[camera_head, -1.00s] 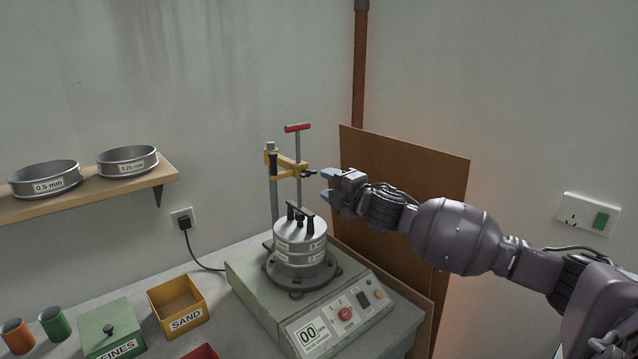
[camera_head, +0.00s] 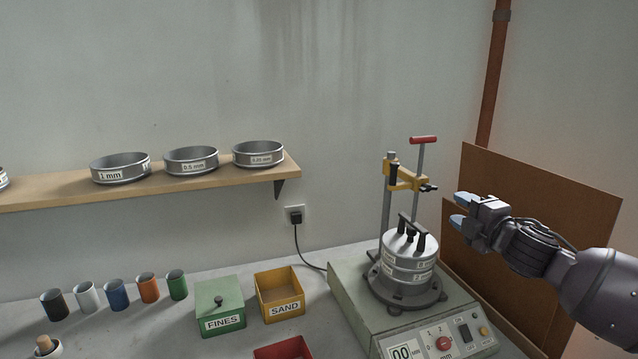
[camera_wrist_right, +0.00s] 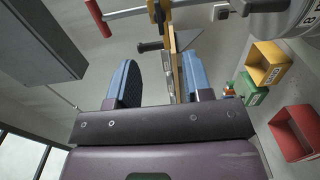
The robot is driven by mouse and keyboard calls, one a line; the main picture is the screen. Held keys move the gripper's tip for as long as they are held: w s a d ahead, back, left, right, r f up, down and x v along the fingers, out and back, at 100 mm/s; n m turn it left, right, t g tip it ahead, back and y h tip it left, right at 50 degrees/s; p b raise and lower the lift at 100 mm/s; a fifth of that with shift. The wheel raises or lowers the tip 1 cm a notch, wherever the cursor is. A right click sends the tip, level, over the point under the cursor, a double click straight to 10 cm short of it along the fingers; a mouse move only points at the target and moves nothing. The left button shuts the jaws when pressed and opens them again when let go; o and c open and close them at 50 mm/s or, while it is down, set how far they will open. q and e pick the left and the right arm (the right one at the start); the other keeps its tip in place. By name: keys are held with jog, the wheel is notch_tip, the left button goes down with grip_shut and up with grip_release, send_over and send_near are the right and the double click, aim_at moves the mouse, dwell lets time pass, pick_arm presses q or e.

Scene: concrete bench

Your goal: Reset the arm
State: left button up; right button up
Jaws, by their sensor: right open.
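My right gripper (camera_head: 461,211) is open and empty in the head view, to the right of the sieve shaker's clamp post and above the shaker's right side. In the head view the yellow clamp arm (camera_head: 406,178) sits on the posts above the lidded sieve stack (camera_head: 408,262), and a red handle (camera_head: 424,140) tops one post. The sieve stack stands on the shaker (camera_head: 350,305). My left gripper is not in view.
A wooden shelf (camera_head: 220,190) holds several sieves at the left. On the bench stand a green FINES box (camera_head: 221,318), a yellow SAND box (camera_head: 283,312), a red box (camera_head: 285,349) and several coloured cups. A brown board (camera_head: 560,215) leans behind my right arm.

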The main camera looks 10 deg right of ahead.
jog(key=s+a+f+m+g, duration=0.1)
jog(key=s+a+f+m, duration=0.2)
jog(key=f, duration=0.5)
jog(key=s+a+f+m+g, duration=0.1)
jog(key=s+a+f+m, duration=0.25)
jog(key=f, duration=0.35)
jog(key=s+a+f+m+g, duration=0.1)
jog(key=s+a+f+m, duration=0.2)
jog(key=f, duration=0.5)
jog(key=s+a+f+m+g+h, duration=0.1)
jog(key=s+a+f+m, duration=0.2)
jog(key=s+f, duration=0.5)
jog(key=s+a+f+m+g, duration=0.2)
jog(key=s+a+f+m, duration=0.2)
jog(key=s+f, duration=0.4)
jog(key=s+m, duration=0.1)
jog(key=s, duration=0.1)
jog(key=shift+s+a+f+h+b, duration=0.2)
jog(key=shift+s+f+h+b, duration=0.1)
jog(key=shift+h+b, duration=0.1)
